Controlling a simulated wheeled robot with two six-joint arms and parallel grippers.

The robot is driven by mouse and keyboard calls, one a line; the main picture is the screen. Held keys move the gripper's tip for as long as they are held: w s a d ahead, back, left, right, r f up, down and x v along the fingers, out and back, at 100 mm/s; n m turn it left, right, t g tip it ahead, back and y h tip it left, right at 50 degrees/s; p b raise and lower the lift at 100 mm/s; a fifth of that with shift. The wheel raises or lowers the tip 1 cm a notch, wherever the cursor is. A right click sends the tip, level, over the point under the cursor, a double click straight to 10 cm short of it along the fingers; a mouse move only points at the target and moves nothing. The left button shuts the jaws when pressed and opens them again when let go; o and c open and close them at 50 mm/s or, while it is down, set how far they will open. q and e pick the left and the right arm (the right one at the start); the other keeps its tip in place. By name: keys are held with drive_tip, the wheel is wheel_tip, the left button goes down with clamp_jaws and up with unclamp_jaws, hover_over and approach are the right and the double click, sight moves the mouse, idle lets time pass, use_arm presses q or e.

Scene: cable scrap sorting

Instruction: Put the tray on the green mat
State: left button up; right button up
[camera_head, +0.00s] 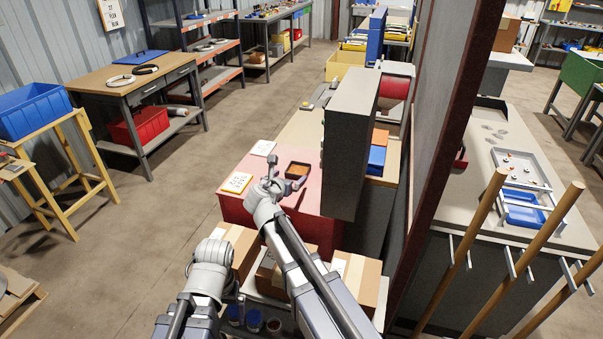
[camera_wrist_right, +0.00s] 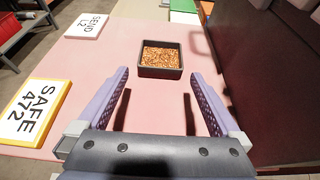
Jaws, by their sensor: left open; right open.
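The tray is a small dark square tray (camera_wrist_right: 138,65) filled with copper-coloured bits. It stands on the pink table top (camera_wrist_right: 110,110), and it also shows in the head view (camera_head: 290,177). My right gripper (camera_wrist_right: 160,73) is open and empty. Its two purple fingers are spread, with the tray beyond the tips, roughly between them and apart from them. The right gripper in the head view (camera_head: 279,172) is just in front of the tray. A flat green patch (camera_wrist_right: 183,17) shows beyond the tray; I cannot tell if it is the mat. My left gripper is hidden or outside the views.
A yellow-edged sign reading SAFE 472 (camera_wrist_right: 34,112) and a white SEND L2 sign (camera_wrist_right: 88,25) lie left of the tray. A tall grey cabinet (camera_head: 347,145) stands close on the right. Cardboard boxes (camera_head: 357,280) are below the arms.

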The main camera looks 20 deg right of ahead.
sight(300, 168)
drive_tip(key=shift+b+x, duration=0.35)
drive_tip(key=shift+x, duration=0.7)
drive_tip(key=shift+b+x, duration=1)
drive_tip(key=shift+x, duration=1.85)
drive_tip(key=shift+r, duration=0.1)
drive_tip(key=shift+c, duration=0.3)
drive_tip(key=c, duration=1.3)
drive_tip(key=shift+c, duration=0.2)
drive_tip(key=shift+r, duration=0.15)
wheel_tip(300, 168, up, 10)
drive_tip(key=p, duration=1)
